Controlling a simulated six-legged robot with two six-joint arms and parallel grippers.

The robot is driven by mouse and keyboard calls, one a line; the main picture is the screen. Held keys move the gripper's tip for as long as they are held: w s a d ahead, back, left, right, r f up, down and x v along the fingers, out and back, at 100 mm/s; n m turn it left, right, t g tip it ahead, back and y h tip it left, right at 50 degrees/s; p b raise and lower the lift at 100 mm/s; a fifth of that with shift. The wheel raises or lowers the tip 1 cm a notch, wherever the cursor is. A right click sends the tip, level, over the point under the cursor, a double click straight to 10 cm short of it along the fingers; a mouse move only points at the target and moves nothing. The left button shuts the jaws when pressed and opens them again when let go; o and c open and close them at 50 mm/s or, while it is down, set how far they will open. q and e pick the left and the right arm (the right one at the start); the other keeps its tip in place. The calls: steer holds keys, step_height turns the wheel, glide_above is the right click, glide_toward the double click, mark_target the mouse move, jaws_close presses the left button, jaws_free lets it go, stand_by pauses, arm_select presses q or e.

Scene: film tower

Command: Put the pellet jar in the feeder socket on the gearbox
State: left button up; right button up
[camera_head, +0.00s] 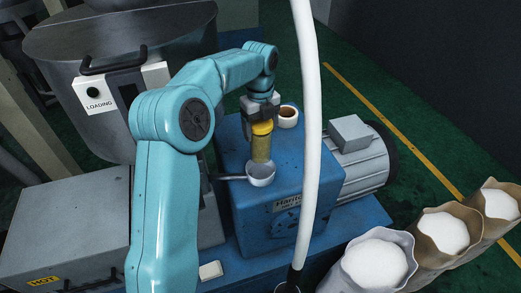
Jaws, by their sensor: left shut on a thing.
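My left gripper (262,113) points down over the blue gearbox (237,150) and is shut on the pellet jar (261,149) near its yellow lid. The jar is upright, with a yellowish-tan body. Directly below the jar is a pale grey round cup (262,177) with a bar running left, apparently the feeder socket. The jar's lower end overlaps the cup's rim in the picture; I cannot tell whether it is seated inside or just above. My right gripper is not in view.
A white cup with brown contents (288,116) stands on the gearbox behind the jar. A white hose (309,130) hangs just right of it. A grey motor (360,165) is at right, open sacks (375,263) at lower right, a large metal drum (110,45) at upper left.

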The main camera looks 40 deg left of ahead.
mark_target(260, 121)
arm_select(q)
step_height(260, 121, down, 8)
steer(key=shift+r, duration=0.25)
steer(key=shift+f, duration=0.15)
steer(key=o, duration=1.7)
step_height(260, 121, up, 12)
steer(key=shift+r, duration=0.1)
steer(key=shift+s+r, duration=0.1)
